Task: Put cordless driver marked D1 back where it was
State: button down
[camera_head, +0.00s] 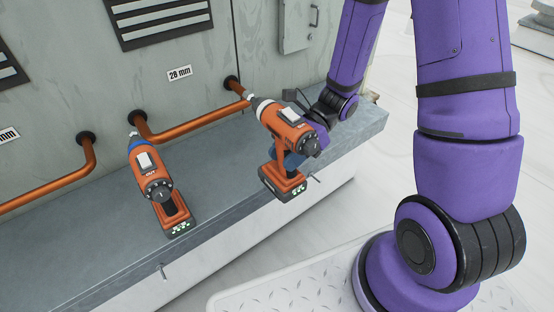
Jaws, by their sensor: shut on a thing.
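An orange and black cordless driver (282,128) is in my gripper (291,158), upright, at the front edge of the grey ledge (235,190). My gripper is shut on it around the handle and is mostly hidden behind it. I cannot tell whether its battery base touches the ledge or hangs just above it. A second orange and black driver (152,178) with a blue collar stands on the ledge to the left, apart from my gripper. The markings on both drivers are too small to read, so I cannot tell which is D1.
Copper pipes (195,123) run from the grey cabinet wall just behind the drivers. A "28 mm" label (180,73) is on the wall. Small pins (163,271) stick out at the ledge's front. The ledge between the two drivers is bare.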

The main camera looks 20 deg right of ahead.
jog(key=w+a+f, duration=0.4)
jog(key=w+a, duration=0.4)
jog(key=a, duration=0.4)
jog(key=shift+f, duration=0.35)
jog(key=shift+f, duration=0.1)
jog(key=c, duration=0.6)
grip_release()
jog(key=v, duration=1.2)
